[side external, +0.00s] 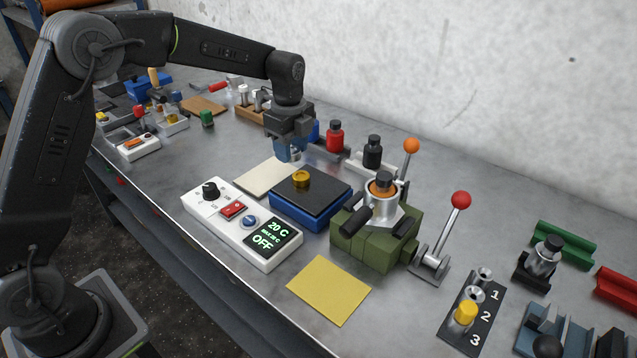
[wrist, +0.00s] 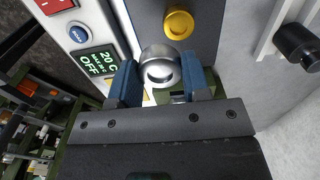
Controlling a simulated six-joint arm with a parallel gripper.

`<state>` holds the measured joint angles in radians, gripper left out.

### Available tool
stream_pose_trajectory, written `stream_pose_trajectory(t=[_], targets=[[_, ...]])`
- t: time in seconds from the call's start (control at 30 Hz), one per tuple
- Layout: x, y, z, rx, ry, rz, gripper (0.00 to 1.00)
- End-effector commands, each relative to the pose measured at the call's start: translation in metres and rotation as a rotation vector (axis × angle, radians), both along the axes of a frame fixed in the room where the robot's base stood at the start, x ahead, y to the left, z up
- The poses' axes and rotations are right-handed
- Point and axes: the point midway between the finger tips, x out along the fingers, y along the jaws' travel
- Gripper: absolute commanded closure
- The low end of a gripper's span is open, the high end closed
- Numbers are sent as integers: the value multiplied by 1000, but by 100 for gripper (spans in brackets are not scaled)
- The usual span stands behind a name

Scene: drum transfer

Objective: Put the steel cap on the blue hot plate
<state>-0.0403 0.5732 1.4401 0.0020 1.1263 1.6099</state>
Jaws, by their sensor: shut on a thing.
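My gripper (side external: 290,155) is above the far left corner of the blue hot plate (side external: 287,216), with its blue fingers pointing down. In the wrist view my gripper (wrist: 160,82) is shut on the round steel cap (wrist: 160,66), which shows a shiny rim and a paler middle. In the side view the fingers mostly hide the cap. The hot plate has a dark flat top, which also shows in the wrist view (wrist: 204,38). A brass cap (side external: 301,179) sits on that top, and it also shows in the wrist view (wrist: 179,24).
A white control box (side external: 242,225) reads 20 C and OFF in front of the plate. A cream sheet (side external: 264,178) lies behind left, a yellow sheet (side external: 329,290) in front.

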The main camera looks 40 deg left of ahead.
Motion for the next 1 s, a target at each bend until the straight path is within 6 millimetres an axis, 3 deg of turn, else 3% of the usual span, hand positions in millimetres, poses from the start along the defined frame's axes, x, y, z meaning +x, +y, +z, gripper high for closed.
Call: stream_pose_trajectory(t=[0.1, 0.33, 0.53, 0.8, 1.0], targets=[[10, -26, -17, 0, 2, -5, 85], [23, -58, -37, 0, -1, -2, 85], [25, -63, -46, 0, 0, 1, 85], [25, -62, -80, 0, 0, 0, 85], [25, -62, -80, 0, -2, 0, 85]])
